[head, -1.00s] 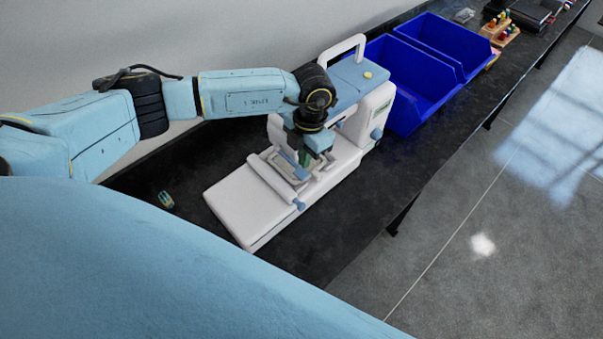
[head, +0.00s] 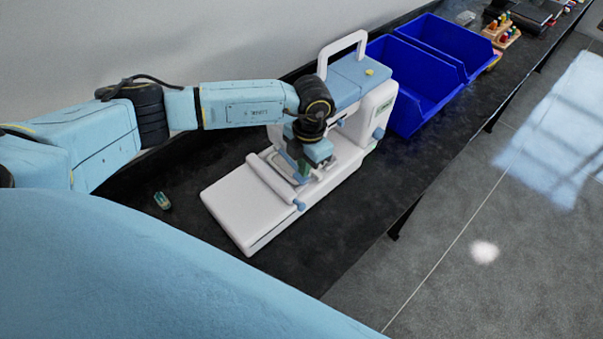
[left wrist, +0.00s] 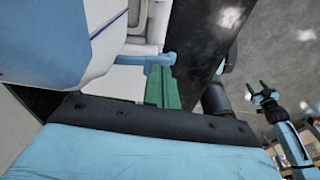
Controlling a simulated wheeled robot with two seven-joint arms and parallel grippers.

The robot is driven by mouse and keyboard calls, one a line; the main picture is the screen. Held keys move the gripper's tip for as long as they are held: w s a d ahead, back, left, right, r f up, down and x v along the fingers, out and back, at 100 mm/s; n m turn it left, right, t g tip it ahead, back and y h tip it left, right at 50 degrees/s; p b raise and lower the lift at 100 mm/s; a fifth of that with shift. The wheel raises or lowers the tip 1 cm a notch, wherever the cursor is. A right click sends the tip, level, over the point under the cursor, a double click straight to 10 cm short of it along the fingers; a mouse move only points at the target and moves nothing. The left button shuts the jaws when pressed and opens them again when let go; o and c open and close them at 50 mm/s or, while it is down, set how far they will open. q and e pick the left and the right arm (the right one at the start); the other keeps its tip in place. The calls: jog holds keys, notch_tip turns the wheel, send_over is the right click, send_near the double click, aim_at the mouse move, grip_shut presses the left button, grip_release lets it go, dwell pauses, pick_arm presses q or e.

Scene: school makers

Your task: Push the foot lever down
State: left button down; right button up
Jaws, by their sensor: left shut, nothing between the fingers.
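A white and blue sewing machine (head: 235,207) stands on the dark bench. My left gripper (head: 302,172) is at its middle, below the machine's upper arm, and its fingertips are partly hidden in the head view. In the left wrist view its green fingers (left wrist: 162,88) are shut with nothing between them. Their tips are right at a small blue bar with a rounded end (left wrist: 148,59), which looks like the foot lever. I cannot tell whether they touch it. My right gripper (left wrist: 261,95) shows small in the left wrist view, with its fingers apart.
Two blue bins (head: 412,113) stand behind the machine to the right. A small greenish object (head: 162,200) lies on the bench (head: 300,258) left of the machine. A white carry handle (head: 343,50) rises from the machine's top. Bare bench lies in front.

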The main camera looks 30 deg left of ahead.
pick_arm(q)
jog(key=shift+w+d+b, duration=0.15)
jog(key=shift+w+b, duration=0.2)
jog(key=shift+b, duration=0.05)
jog(key=shift+w+d+r+b, duration=0.4)
jog(key=shift+w+r+b, duration=0.1)
jog(key=shift+w+r, duration=0.3)
jog(key=shift+r, duration=0.1)
notch_tip(320, 180, up, 6)
jog(key=p, duration=0.5)
jog(key=shift+s+a+r, duration=0.15)
jog(key=shift+s+r, duration=0.05)
jog(key=shift+s, duration=0.1)
